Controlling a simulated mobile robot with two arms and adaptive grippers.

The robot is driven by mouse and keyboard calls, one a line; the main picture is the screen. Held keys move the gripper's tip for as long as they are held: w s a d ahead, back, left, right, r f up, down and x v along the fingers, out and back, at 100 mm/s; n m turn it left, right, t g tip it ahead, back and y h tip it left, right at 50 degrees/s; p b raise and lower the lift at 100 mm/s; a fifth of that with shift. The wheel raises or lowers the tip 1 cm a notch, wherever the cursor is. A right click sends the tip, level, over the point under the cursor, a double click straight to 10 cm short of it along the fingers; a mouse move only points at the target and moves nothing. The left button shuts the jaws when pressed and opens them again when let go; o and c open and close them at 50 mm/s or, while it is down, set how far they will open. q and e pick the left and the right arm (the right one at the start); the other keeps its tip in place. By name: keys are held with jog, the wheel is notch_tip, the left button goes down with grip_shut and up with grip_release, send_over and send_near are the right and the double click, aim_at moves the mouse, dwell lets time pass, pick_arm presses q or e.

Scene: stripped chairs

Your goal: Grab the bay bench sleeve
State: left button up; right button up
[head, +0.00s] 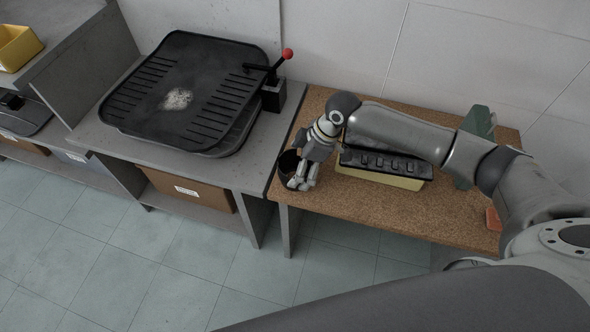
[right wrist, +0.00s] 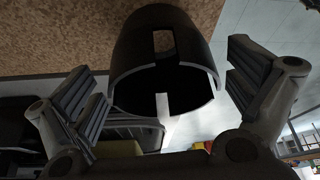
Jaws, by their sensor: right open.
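The sleeve is a dark, hollow, open-ended cylinder (head: 288,166) standing on the cork-topped bench (head: 340,204) near its left front corner. In the right wrist view the sleeve (right wrist: 150,42) shows large, with a slot in its wall and its open rim facing the camera. My right gripper (head: 302,182) is right beside the sleeve in the head view and hides part of it. In the right wrist view its fingers (right wrist: 165,88) are spread wide on either side of the sleeve, with visible gaps. My left gripper is not in view.
A yellow bin with a black slotted top (head: 385,165) sits right of the sleeve. A green object (head: 478,122) and an orange piece (head: 493,219) lie further right. On the grey bench at left is a large black tray (head: 178,95) and a red-knobbed lever (head: 287,54).

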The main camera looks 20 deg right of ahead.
jog(key=x, duration=0.2)
jog(key=shift+s+f, duration=0.1)
jog(key=shift+f, duration=0.25)
jog(key=shift+a+f, duration=0.15)
jog(key=shift+f, duration=0.15)
jog(key=shift+c, duration=2.5)
jog(key=c, duration=0.5)
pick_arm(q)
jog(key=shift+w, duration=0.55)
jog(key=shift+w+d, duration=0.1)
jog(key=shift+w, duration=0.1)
